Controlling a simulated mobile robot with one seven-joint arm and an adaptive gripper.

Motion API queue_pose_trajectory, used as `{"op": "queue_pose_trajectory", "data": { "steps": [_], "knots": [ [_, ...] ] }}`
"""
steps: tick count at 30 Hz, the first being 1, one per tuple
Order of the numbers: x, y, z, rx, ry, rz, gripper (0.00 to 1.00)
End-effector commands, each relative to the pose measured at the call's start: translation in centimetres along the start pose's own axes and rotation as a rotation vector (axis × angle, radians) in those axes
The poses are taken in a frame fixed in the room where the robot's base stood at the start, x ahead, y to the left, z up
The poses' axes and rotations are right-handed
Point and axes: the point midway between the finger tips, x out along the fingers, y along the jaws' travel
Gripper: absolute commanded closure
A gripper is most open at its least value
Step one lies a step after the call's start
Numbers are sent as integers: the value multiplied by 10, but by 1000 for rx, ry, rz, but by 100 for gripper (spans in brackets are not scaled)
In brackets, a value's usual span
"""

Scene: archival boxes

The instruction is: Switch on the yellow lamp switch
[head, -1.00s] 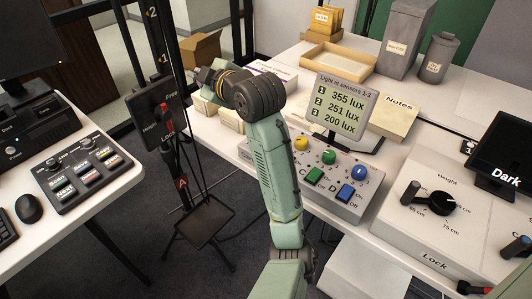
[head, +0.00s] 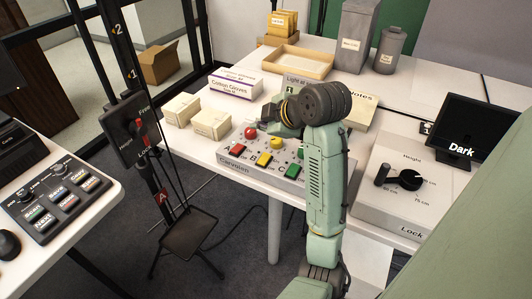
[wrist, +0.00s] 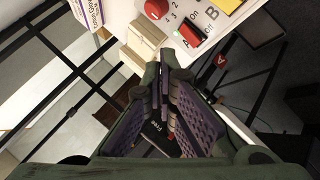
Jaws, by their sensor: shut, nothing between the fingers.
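The control panel (head: 233,168) sits at the front edge of the white table in the head view. It has a yellow switch (head: 264,159) below a yellow knob (head: 277,143). A red switch is to the left and a green switch (head: 293,171) to the right. My gripper (head: 269,114) is over the back of the panel, above and behind the yellow knob, partly hidden by my wrist.
The light display (head: 293,80) behind the panel is mostly hidden by my arm. Small boxes (head: 211,123) and a glove box (head: 236,88) stand left of it. A height control (head: 400,195) and a screen reading "Dark" (head: 462,135) are at right.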

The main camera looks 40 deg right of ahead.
Motion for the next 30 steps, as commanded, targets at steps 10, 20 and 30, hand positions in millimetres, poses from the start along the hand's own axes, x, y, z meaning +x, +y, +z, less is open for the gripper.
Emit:
{"op": "queue_pose_trajectory", "data": {
  "steps": [10,20,30],
  "knots": [
    [14,-10,10,2,0,1,100],
    [46,-34,33,2,0,1,100],
    [62,-45,44,1,1,1,100]
  ]
}}
